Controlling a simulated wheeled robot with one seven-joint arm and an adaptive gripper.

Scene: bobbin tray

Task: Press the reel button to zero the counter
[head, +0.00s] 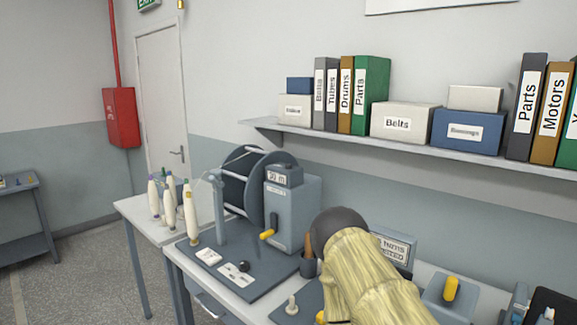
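The reel machine has a large dark reel (240,180) beside a grey housing (290,215). A counter (284,176) on top of the housing reads what looks like 30 m. A yellow crank handle (267,234) sticks out of the housing's front. On the dark base plate (222,262) is a small round black knob or button (244,266), between white labels; I cannot tell for certain that it is the reel button. Nothing touches it.
A covered, yellowish arm-like shape fills the lower right and hides part of the bench and a sign (393,246). Several thread bobbins (190,218) stand left of the reel. A pen cup (309,265) stands right of the housing. A shelf (350,140) holds binders and boxes above.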

